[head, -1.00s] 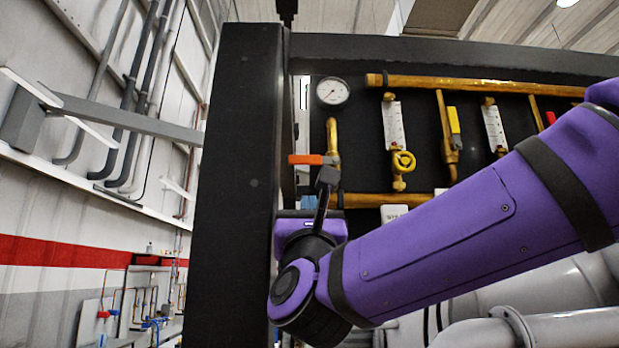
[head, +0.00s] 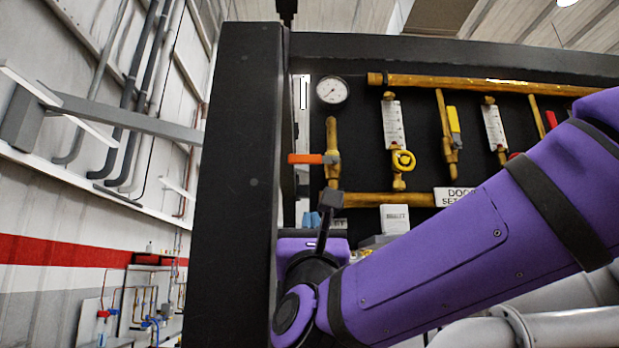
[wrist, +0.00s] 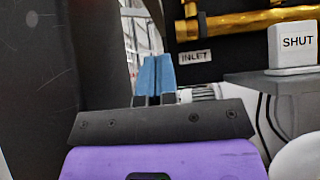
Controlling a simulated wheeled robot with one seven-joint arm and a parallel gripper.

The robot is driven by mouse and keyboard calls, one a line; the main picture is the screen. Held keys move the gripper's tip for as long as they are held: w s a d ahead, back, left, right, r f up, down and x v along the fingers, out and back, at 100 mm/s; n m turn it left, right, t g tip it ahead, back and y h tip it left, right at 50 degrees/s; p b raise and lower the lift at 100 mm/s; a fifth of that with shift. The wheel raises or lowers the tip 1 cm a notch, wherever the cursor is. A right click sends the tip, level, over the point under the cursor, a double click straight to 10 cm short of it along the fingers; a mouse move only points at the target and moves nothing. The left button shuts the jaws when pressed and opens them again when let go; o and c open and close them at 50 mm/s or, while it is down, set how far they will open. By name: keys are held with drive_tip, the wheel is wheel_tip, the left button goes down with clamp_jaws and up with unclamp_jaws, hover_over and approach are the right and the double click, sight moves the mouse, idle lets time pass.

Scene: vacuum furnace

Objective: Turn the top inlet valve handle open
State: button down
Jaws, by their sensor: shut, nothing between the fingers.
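The orange valve handle (head: 306,158) points left, level, from a brass valve body (head: 332,160) on the vertical pipe below the round gauge, in the head view. The handle does not show in the wrist view. My gripper (wrist: 156,60) has blue fingers close together, shut and empty, in the wrist view. In the head view my gripper (head: 311,218) is below the handle, apart from it, and partly hidden behind my wrist. An INLET label (wrist: 195,57) is right of the fingertips in the wrist view, under a brass pipe (wrist: 250,22).
A thick black frame post (head: 235,180) stands close on the left. A white SHUT block (wrist: 296,45) stands on a grey ledge (wrist: 275,82).

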drive_tip(key=s+r+x, duration=0.2)
drive_tip(key=x, duration=1.1)
drive_tip(key=shift+a, duration=0.1)
drive_tip(key=shift+a+r, duration=0.15)
drive_tip(key=shift+r, duration=0.15)
drive_tip(key=shift+s, duration=0.1)
drive_tip(key=v, duration=1)
drive_tip(key=shift+s+f, duration=0.25)
idle(0.4)
